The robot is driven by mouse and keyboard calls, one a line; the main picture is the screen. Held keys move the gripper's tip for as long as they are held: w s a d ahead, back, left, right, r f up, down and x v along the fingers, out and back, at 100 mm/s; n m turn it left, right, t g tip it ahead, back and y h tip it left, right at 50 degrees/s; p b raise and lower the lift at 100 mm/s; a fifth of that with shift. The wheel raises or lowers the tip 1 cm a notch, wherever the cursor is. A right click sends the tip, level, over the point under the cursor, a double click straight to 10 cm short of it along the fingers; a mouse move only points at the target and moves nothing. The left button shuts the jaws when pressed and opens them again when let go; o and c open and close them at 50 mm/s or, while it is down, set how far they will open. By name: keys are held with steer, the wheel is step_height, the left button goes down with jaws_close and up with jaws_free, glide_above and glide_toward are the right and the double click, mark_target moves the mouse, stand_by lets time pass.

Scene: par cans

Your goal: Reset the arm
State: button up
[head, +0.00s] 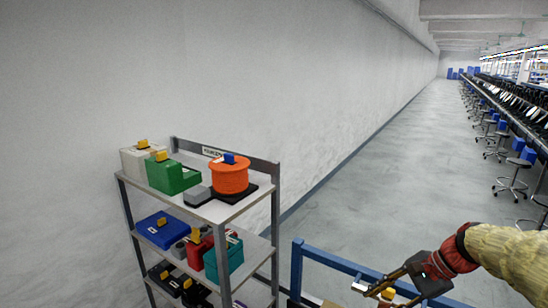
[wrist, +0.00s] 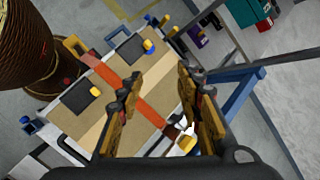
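My gripper (head: 374,290) is at the lower right in the head view, at the end of my arm, which reaches in from the right edge. It is over a blue-railed cart. In the wrist view my gripper (wrist: 165,108) has its two fingers spread apart, with nothing held between them. The cart's tan top (wrist: 92,127) lies below the fingers, with an orange strip (wrist: 112,77) across it. The fingers hide part of the cart.
A grey shelf rack (head: 224,208) stands at the left by the wall, holding an orange spool (head: 229,178), a green block (head: 172,177) and a blue case (head: 160,232). The cart's blue rail (head: 340,262) is close to my gripper. Open floor (head: 375,160) stretches behind. Stools (head: 512,172) line the right.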

steer(key=s+a+n+t+h, duration=0.1)
steer(key=s+a+n+h, duration=0.1)
steer(key=s+n, duration=0.2)
steer(key=s+a+r+n+t+h+b, duration=0.1)
steer(key=s+n, duration=0.4)
steer(key=s, duration=0.5)
steer(key=s+a+n+t+h+b, duration=0.1)
steer(key=s+a+n+h, duration=0.2)
steer(key=s+a+n, duration=0.2)
steer(key=shift+s+r+h, duration=0.2)
steer(key=shift+s+h, duration=0.1)
steer(key=shift+s, duration=0.95)
